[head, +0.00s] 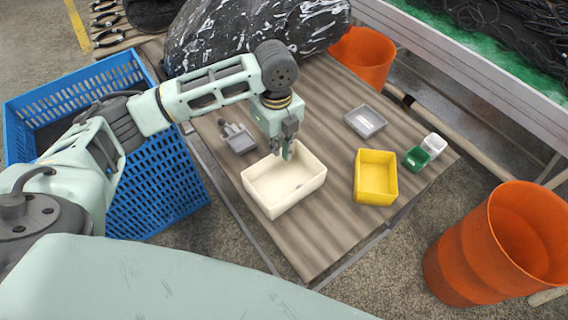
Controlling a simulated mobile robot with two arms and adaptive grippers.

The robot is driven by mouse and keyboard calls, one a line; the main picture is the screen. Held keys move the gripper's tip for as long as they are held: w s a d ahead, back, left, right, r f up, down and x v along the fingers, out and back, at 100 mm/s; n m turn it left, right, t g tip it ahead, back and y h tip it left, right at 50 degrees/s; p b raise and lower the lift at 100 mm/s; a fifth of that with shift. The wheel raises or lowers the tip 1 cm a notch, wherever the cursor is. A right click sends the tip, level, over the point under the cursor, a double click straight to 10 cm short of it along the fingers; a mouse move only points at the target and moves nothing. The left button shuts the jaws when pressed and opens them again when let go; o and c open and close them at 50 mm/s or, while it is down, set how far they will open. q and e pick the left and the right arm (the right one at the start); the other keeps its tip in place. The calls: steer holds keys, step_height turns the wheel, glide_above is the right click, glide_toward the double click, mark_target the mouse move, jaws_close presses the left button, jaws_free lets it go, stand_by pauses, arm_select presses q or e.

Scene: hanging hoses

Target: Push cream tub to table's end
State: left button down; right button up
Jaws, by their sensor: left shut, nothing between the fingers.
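The cream tub (308,184) is an open rectangular tub. It sits on the grey-brown ribbed table (318,242), towards the near left edge. My left gripper (287,155) points down at the tub's far side, by its far rim. Its fingers are shut with nothing between them. I cannot tell whether the fingertips touch the tub or are just inside its rim. My right gripper does not show.
On the table are a yellow tub (376,178), a grey tray (365,121), a green cup (416,158), a white cup (434,145) and a grey dustpan-like piece (239,139). A blue crate (150,185) stands left, an orange bin (480,255) right. A dark, white-streaked bundle (235,30) lies behind.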

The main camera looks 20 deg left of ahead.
arm_select(q)
step_height(320, 180, down, 8)
steer(key=shift+f+p, duration=0.15)
steer(key=shift+p, duration=0.4)
steer(key=d, duration=0.1)
steer(key=s+d+f+p, duration=0.1)
steer(key=shift+s+d, duration=0.2)
steer(key=shift+d, duration=0.1)
steer(key=shift+s+d+p, duration=0.35)
steer(key=shift+d, duration=0.15)
